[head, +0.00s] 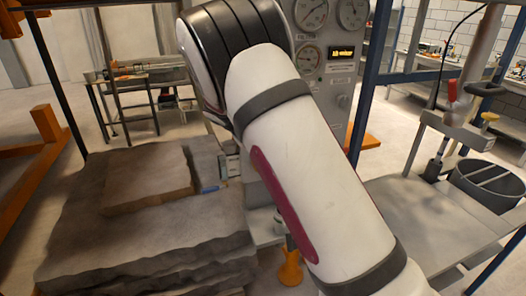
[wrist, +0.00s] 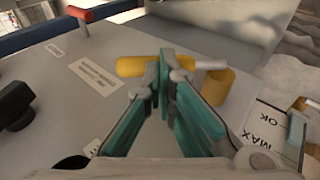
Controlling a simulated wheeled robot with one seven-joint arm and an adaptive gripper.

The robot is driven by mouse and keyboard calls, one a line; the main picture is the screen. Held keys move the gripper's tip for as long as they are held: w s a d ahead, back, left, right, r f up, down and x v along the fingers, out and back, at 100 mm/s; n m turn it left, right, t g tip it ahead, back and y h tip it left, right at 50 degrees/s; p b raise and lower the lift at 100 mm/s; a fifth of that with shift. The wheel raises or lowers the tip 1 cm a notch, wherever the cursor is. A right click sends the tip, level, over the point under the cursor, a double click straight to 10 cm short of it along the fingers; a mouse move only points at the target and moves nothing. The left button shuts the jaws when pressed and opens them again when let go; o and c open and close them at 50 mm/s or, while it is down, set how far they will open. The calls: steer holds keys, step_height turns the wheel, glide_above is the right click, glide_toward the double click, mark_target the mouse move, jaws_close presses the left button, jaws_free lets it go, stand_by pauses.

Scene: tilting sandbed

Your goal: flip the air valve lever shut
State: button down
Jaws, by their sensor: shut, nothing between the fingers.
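In the wrist view, a yellow lever handle (wrist: 138,66) stands out from a grey panel (wrist: 60,85), with a yellow cylindrical part (wrist: 216,86) and a pale rod to its right. It looks like the air valve lever, but its label is not readable. My gripper (wrist: 164,62) has teal fingers that are closed together and empty. The fingertips overlap the yellow handle in the picture; I cannot tell whether they touch it. In the head view my arm hides the gripper and the lever.
A red-handled lever (wrist: 80,14) and a black knob (wrist: 14,105) are on the panel. A "MAX OK" label (wrist: 265,135) is at right. In the head view, a gauge panel (head: 340,75) stands behind my arm, stone slabs (head: 150,235) lie left, and a blue post (head: 368,85) stands right.

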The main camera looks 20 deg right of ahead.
steer(key=shift+d+f+y, duration=0.25)
steer(key=shift+d+y, duration=0.15)
steer(key=shift+d, duration=0.05)
steer(key=shift+d+f+b, duration=0.4)
steer(key=shift+d+f, duration=0.45)
steer(key=shift+d, duration=0.3)
steer(key=y+b, duration=0.1)
steer(key=d+f+y+b, duration=0.1)
steer(key=y, duration=0.1)
steer(key=shift+f, duration=0.25)
steer(key=shift+s+d+f, duration=0.1)
steer(key=shift+d+f, duration=0.1)
steer(key=shift+d, duration=0.05)
step_height(320, 180, up, 14)
steer(key=s, duration=0.2)
steer(key=shift+s+a, duration=0.2)
steer(key=shift+a, duration=0.05)
